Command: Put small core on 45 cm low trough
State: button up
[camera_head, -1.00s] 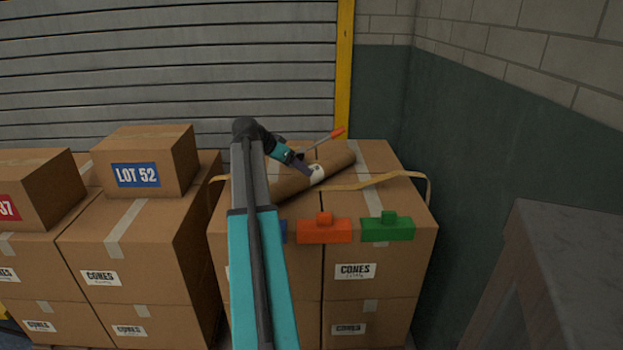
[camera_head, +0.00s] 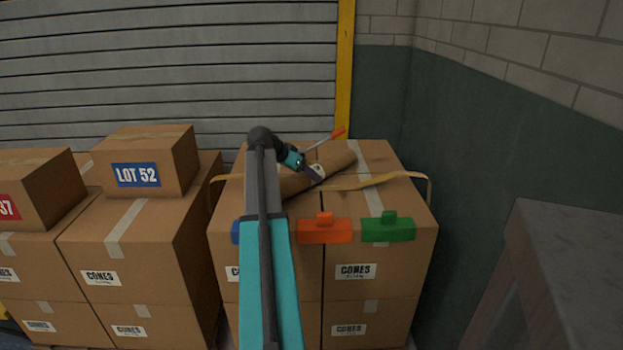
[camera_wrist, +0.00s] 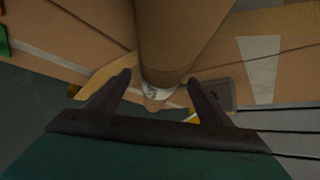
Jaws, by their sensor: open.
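A brown cardboard tube (camera_head: 340,160), seemingly the core, lies slantwise on top of the right box stack. It has a white marked patch near its middle. My gripper (camera_head: 316,173) is open at that patch, seen from above and left. In the wrist view the tube (camera_wrist: 178,40) runs down from the top edge, and its white patch shows between the open fingers of my gripper (camera_wrist: 160,80). I cannot tell whether the fingers touch it. My arm hides part of the stack's left side. I cannot make out a trough in either view.
The right box stack (camera_head: 385,285) has a tan strap (camera_head: 375,183) across its top. Orange (camera_head: 325,230) and green (camera_head: 387,229) blocks sit at its front, with a blue one partly hidden. A stick with an orange end (camera_head: 338,132) lies behind the tube. A grey surface (camera_head: 580,240) stands right.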

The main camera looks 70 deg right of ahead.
jog(key=shift+x, duration=1.45)
jog(key=c, duration=1.6)
jog(key=shift+r, duration=0.1)
